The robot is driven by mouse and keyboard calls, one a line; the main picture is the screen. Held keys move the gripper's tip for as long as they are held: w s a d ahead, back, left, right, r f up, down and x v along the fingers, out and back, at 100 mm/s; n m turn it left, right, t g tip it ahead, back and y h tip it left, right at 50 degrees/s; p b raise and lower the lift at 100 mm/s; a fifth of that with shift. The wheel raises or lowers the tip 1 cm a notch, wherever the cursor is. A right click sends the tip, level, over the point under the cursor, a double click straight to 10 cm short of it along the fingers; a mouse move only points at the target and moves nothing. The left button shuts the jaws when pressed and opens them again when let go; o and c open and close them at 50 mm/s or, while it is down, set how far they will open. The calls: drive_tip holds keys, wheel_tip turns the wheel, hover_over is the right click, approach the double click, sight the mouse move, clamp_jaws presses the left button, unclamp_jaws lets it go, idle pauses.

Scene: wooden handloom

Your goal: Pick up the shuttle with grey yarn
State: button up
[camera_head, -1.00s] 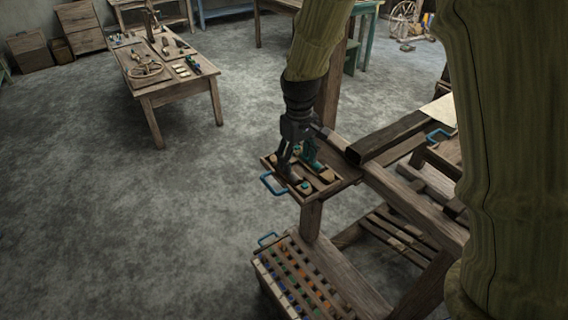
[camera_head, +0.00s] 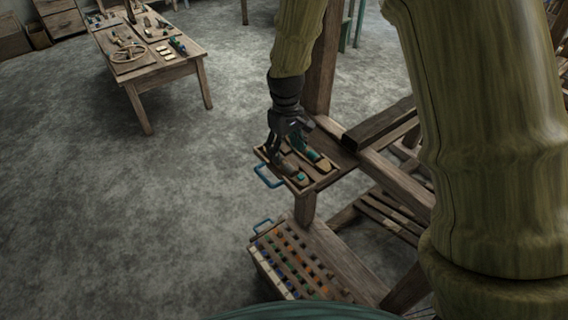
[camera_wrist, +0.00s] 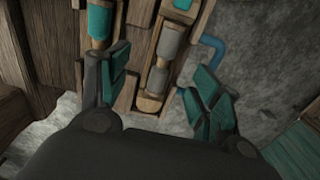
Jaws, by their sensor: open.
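The shuttle with grey yarn (camera_wrist: 171,45) lies in a wooden tray (camera_wrist: 207,12), which also shows in the head view (camera_head: 262,155). It is a light wooden boat with grey wound yarn and a teal part at its far end. My gripper (camera_wrist: 158,72) is open, with one finger on each side of this shuttle in the wrist view. I cannot tell whether the fingers touch it. In the head view my gripper (camera_head: 287,150) is over the tray and partly hides what lies there. A second shuttle with teal yarn (camera_wrist: 100,22) lies to the left, by the left finger.
The tray has a blue handle (camera_head: 268,176) and sits beside the loom's wooden beam (camera_head: 395,182). Below stands a crate of coloured bobbins (camera_head: 292,262) with a blue handle. A work table (camera_head: 165,70) with tools stands at the back left. The grey floor between is clear.

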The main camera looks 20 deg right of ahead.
sight(284, 160)
drive_tip(key=shift+w+a+f+p, duration=0.1)
drive_tip(key=shift+f+p, duration=0.4)
drive_tip(key=shift+f, duration=0.8)
drive_tip(key=shift+a+f+p, duration=0.1)
drive_tip(key=shift+f+p, duration=0.4)
drive_tip(key=shift+f, duration=0.75)
drive_tip(key=shift+c, duration=0.3)
drive_tip(key=c, duration=1.1)
drive_tip(key=shift+r, duration=0.15)
